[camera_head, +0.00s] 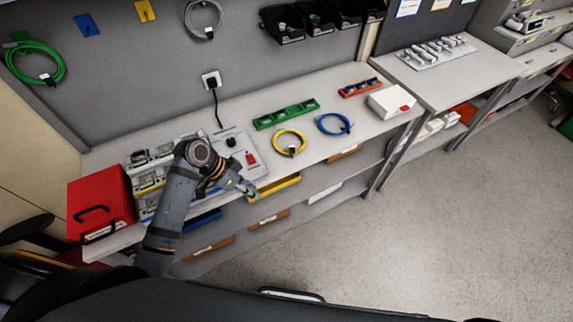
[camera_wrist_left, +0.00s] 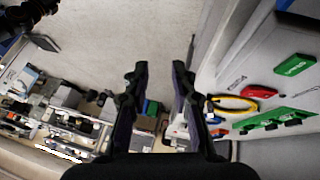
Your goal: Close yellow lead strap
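The yellow lead (camera_head: 277,136) lies coiled on the workbench, in front of the green rack. A small dark strap (camera_head: 291,151) shows on the near side of the coil; it is too small to tell whether it is open or closed. The yellow lead also shows at the right of the left wrist view (camera_wrist_left: 235,99). My left gripper (camera_head: 247,187) is over the bench's front edge, to the left of and nearer than the coil, apart from it. In the left wrist view its two fingers (camera_wrist_left: 160,68) are spread with nothing between them. My right gripper is not in view.
A blue coiled lead (camera_head: 347,127) lies right of the yellow one, with the green rack (camera_head: 285,114) behind. A panel with a plug and red switch (camera_head: 238,143) is to the left. A red case (camera_head: 100,206) and white box (camera_head: 391,101) stand at the bench ends.

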